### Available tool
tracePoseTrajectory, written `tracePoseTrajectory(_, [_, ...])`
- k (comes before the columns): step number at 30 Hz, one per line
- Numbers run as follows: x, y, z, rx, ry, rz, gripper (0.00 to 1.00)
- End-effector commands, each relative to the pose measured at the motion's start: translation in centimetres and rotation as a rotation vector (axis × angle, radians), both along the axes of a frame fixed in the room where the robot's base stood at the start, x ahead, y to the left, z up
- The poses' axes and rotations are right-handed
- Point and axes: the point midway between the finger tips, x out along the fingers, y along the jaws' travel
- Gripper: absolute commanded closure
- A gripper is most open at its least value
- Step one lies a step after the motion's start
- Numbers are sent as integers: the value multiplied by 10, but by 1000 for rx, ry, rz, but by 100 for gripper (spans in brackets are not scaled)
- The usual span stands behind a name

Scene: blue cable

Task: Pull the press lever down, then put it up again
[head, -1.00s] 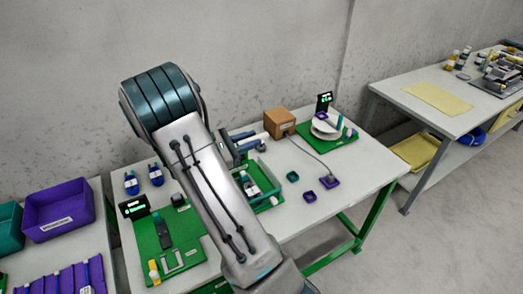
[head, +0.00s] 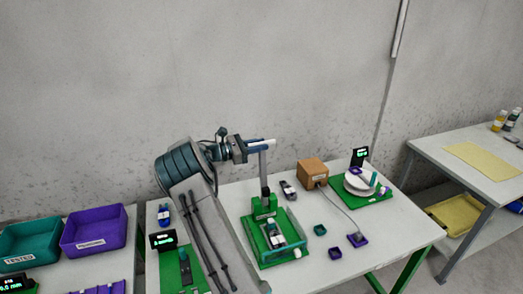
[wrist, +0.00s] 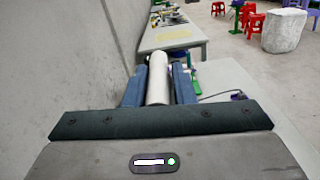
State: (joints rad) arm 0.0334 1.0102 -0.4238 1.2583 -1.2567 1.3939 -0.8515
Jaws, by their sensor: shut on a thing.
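The press (head: 265,207) is a green fixture on the middle table, with a part sitting on its green base tray. Its grey lever arm (head: 263,163) stands roughly upright, with a white cylindrical handle (head: 262,142) at the top pointing right. My gripper (head: 243,149) comes in from the left and is shut on the handle, high above the table. In the wrist view the white handle (wrist: 157,75) lies between the two blue-grey fingers. The lever arm below it is mostly hidden there by my gripper.
A brown box (head: 312,172) with a grey cable stands right of the press, beside a green station with a round white plate (head: 358,184). Small teal (head: 320,229) and purple trays lie in front. A purple bin (head: 94,231) stands left. A wall is behind.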

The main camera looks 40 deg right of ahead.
Motion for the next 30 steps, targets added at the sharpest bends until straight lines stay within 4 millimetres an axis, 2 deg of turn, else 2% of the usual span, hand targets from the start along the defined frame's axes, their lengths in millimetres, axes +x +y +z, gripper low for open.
tracePoseTrajectory(9, [22, -6, -8, 34, 92, 3, 100])
tracePoseTrajectory(26, [26, -7, -11, 41, 114, 0, 100])
tracePoseTrajectory(27, [26, -7, -11, 41, 114, 0, 69])
tracePoseTrajectory(28, [26, -7, -11, 41, 114, 0, 60])
tracePoseTrajectory(30, [26, -7, -10, 40, 112, -1, 59])
